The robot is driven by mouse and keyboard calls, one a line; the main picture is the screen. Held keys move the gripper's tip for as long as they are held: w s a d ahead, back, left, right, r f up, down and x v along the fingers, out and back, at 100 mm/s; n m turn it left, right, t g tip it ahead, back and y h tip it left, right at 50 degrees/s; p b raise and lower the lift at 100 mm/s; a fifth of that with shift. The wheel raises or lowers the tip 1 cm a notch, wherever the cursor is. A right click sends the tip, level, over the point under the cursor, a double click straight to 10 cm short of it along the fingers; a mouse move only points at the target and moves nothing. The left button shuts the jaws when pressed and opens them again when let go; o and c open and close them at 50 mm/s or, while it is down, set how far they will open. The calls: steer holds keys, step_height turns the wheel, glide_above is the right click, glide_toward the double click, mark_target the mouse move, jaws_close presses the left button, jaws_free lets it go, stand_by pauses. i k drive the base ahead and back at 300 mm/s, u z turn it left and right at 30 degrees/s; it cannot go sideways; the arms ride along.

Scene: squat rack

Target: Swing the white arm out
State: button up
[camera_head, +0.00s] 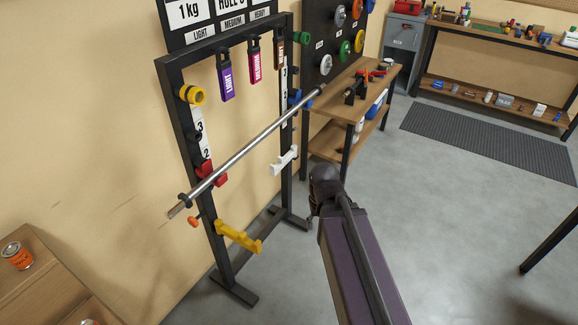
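The white arm (284,160) is on the right upright of the black squat rack (177,108), low down, below the steel bar. It looks short, with a raised tip toward the upper right. A similar yellow arm (238,237) is at the left upright, lower in the picture. My gripper (318,203) is at the far end of my arm, to the right of the white arm and apart from it in the picture. My own arm blocks most of it, so its fingers cannot be made out.
A steel bar (250,145) crosses the rack's front on a red holder (211,174) at left. Purple and pink tags hang from the rack's top. A wooden bench (350,108) with tools stands close behind at right. Open grey floor (440,235) lies to the right.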

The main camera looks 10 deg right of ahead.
mark_target(283, 161)
steer(key=k, duration=1.15)
steer(key=z, duration=0.7)
steer(key=i, duration=2.05)
steer(key=u, duration=0.6)
